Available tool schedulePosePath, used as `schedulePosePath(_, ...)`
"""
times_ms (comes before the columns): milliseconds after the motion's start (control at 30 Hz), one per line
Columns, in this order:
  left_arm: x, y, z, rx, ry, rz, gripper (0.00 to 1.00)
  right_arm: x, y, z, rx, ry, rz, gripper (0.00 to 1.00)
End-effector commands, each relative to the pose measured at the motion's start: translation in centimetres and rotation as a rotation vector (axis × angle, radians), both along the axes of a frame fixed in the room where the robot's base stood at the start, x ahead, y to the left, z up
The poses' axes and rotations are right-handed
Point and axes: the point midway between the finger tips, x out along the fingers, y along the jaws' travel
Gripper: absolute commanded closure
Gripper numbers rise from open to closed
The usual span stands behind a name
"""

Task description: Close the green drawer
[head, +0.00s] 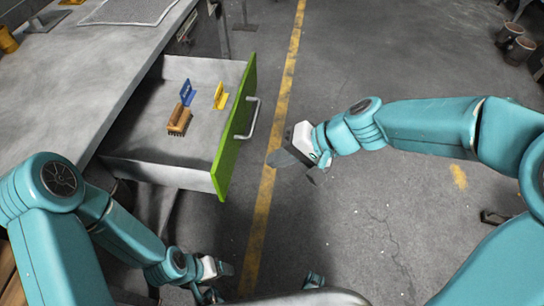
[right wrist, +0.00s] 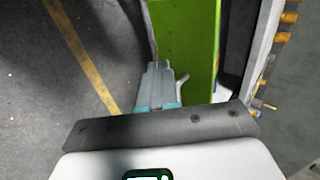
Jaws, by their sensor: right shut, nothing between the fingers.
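The green drawer (head: 236,130) stands pulled out from under the grey workbench, its green front facing right with a metal bar handle (head: 251,119). Inside it lie a wooden brush (head: 179,120), a blue tag (head: 186,91) and a yellow tag (head: 220,97). My right gripper (head: 279,158) is shut and empty, just right of the drawer front and apart from it in the head view. The green front (right wrist: 188,50) also shows in the right wrist view, beyond the gripper. My left gripper (head: 228,270) is low, below the drawer; its finger opening is unclear.
The grey workbench (head: 75,75) fills the upper left, with a metal plate on top. A yellow floor line (head: 285,85) runs beside the drawer. Brown cups (head: 518,48) stand at the far upper right. The floor right of the drawer is mostly clear.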

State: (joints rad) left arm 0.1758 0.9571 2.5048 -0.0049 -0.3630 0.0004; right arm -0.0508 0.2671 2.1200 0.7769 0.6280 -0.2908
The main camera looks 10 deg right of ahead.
Motion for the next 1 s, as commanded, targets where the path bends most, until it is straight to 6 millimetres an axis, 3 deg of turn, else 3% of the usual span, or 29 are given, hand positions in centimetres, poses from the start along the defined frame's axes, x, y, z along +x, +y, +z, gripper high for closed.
schedulePosePath(33,0.0,0.0,-0.6,0.000,0.000,0.000,0.26,0.1,0.8,-1.2,-0.001,0.003,0.004,1.00)
schedulePosePath(333,0.0,0.0,-2.5,0.000,0.000,0.000,0.26,1.5,5.3,-5.6,-0.003,0.004,0.003,1.00)
schedulePosePath(600,0.0,0.0,-1.9,0.000,0.000,0.000,0.26,2.8,8.5,-5.0,-0.003,0.000,0.004,1.00)
schedulePosePath(1000,0.0,0.0,-1.9,0.000,0.000,0.000,0.26,3.1,8.8,-5.1,-0.003,0.001,0.000,1.00)
